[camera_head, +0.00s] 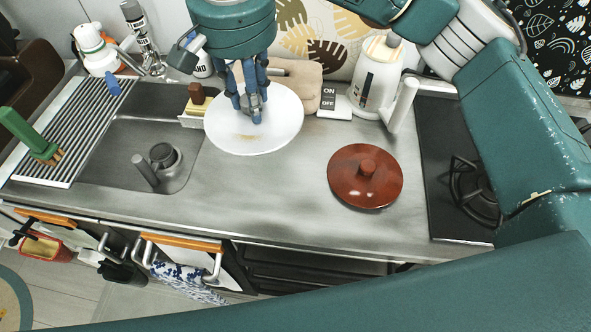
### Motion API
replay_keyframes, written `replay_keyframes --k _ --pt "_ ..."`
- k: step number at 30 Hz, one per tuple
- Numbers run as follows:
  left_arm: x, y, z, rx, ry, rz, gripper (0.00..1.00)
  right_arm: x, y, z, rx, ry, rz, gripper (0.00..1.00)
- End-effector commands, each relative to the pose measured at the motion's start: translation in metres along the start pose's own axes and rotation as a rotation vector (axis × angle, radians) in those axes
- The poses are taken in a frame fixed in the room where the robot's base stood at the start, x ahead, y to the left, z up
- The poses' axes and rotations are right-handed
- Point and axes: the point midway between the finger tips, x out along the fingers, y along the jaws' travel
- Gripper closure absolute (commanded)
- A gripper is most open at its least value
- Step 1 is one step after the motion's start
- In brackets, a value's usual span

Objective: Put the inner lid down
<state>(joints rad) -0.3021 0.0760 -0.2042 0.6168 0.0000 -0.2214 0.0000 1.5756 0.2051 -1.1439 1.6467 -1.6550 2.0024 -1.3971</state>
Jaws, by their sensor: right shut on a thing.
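The inner lid looks like a round white disc (275,125) at the back middle of the counter, left of the kettle. My right gripper (252,112) reaches down over it and is shut at its middle; the grasped part is hidden by the fingers. The disc looks about level. I cannot tell whether it touches the counter or hangs just above it. A reddish-brown lid (345,188) with a round knob lies on the counter to the right, apart from the disc. My left gripper is not in view.
The sink (120,170) and drying rack (72,135) are on the left. A white kettle (377,78), cutting board (300,82) and ON/OFF sign (327,97) stand behind. The stove (440,140) is on the right. Bare counter (270,200) lies in front of the disc.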

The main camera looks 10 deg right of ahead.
Motion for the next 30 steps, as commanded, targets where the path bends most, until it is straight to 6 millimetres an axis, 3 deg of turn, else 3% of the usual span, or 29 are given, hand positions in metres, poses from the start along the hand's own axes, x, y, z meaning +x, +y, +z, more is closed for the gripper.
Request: replay_keyframes --k 15,30 --pt "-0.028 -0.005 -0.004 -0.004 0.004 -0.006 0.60 0.126 0.003 0.016 0.000 -0.006 0.003 0.99" --pt "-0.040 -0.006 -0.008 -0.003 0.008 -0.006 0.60 0.186 0.004 0.022 0.000 -0.003 0.002 0.99"
